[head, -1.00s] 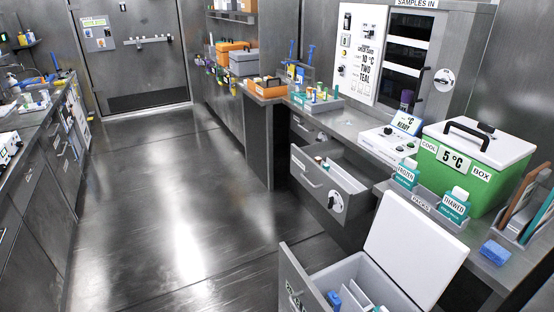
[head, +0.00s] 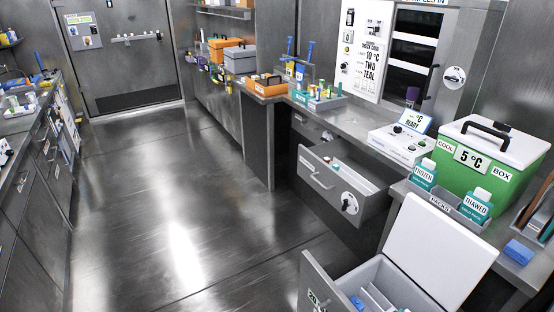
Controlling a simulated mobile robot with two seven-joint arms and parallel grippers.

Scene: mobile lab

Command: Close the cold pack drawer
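Two drawers stand open on the right side. The nearer one (head: 322,285) is at the bottom of the head view, with a raised white lid (head: 440,250) and blue and white items inside; its front label is cut off by the frame edge. The farther drawer (head: 325,180) is pulled out under the counter, with a bar handle, a round dial-like mark on its front and a few small items inside. I cannot read which one is labelled for cold packs. Neither of my grippers is in view.
Open floor (head: 180,220) lies to the left of the drawers. On the right counter stand a green cool box (head: 490,192), a tray (head: 440,208) with frozen and thawed bottles, and a blue block (head: 519,251). Left cabinets (head: 35,190) line the other side.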

